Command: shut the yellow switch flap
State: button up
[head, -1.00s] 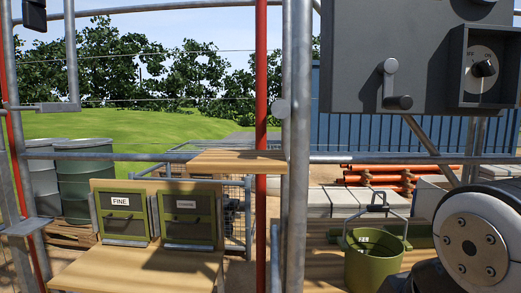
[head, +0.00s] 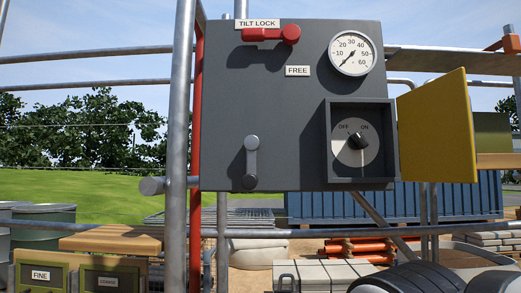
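The yellow switch flap (head: 437,125) stands open in the head view. It sticks out from the right side of the dark switch box (head: 332,118), and its broad face shows. The box front is uncovered, so the round dial (head: 345,158) marked OFF and ON and its black knob (head: 358,141) are in plain sight. The box sits at the lower right of the grey control panel (head: 265,120). My gripper is not in view. Dark, rounded parts at the bottom right look like my arm, below the flap and apart from it.
The panel also bears a red tilt lock handle (head: 272,34), a gauge (head: 352,52) and a grey lever (head: 251,160). A scaffold pole (head: 180,130) stands left of the panel. A wooden board (head: 112,239) is at lower left. Open air shows below the flap.

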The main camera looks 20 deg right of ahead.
aim_at(435, 129)
jog(key=l+u, duration=0.1)
jog(key=l, duration=0.35)
jog(key=k+l+u, duration=0.15)
jog(key=l, duration=0.3)
jog(key=k+l+u, duration=0.1)
jog(key=l, duration=0.3)
jog(key=k+l+u, duration=0.15)
jog(key=l, duration=0.3)
jog(key=k+l+u, duration=0.1)
jog(key=l, duration=0.3)
jog(key=k+l, duration=0.1)
jog(key=k, duration=0.55)
